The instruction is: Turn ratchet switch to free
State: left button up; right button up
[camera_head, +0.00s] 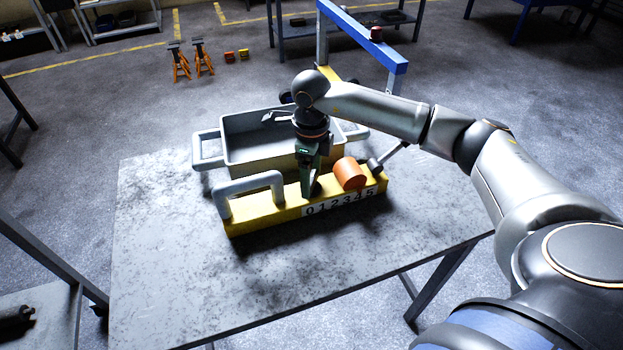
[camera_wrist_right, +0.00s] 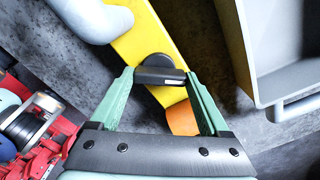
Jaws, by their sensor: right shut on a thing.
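A yellow bar (camera_head: 262,215) lies on the table, with a white strip of digits along its front. It also shows in the wrist view (camera_wrist_right: 138,40). A black switch knob (camera_wrist_right: 158,62) with a crossbar and a small white mark sits on its top. My right gripper (camera_head: 309,192) reaches down onto the bar near its middle. In the wrist view its green fingers (camera_wrist_right: 160,76) are closed on the two ends of the crossbar. In the head view the gripper mostly hides the knob. My left gripper is not in view.
The bar carries a grey handle (camera_head: 250,183) at its left, an orange cylinder (camera_head: 349,174) right of my gripper and a black-ended lever (camera_head: 388,158). A grey tray (camera_head: 240,160) stands close behind. The table (camera_head: 160,260) is clear at left and front.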

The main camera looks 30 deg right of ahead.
jog(key=n+b, duration=0.1)
jog(key=n, duration=0.3)
jog(key=shift+w+b, duration=0.1)
jog(key=shift+b, duration=0.25)
jog(key=shift+n, duration=0.9)
jog(key=shift+a+n+b, duration=0.1)
jog(key=shift+n+b, duration=0.3)
jog(key=shift+n, duration=0.1)
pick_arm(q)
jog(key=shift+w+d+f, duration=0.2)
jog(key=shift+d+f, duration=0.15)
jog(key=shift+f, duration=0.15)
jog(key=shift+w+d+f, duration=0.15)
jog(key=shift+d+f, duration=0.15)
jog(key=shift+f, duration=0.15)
pick_arm(e)
jog(key=shift+n, duration=0.4)
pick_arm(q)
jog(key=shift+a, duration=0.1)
pick_arm(e)
jog(key=o, duration=1.2)
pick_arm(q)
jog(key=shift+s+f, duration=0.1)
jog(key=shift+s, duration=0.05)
pick_arm(e)
notch_tip(320, 180, up, 13)
jog(key=shift+f, duration=0.2)
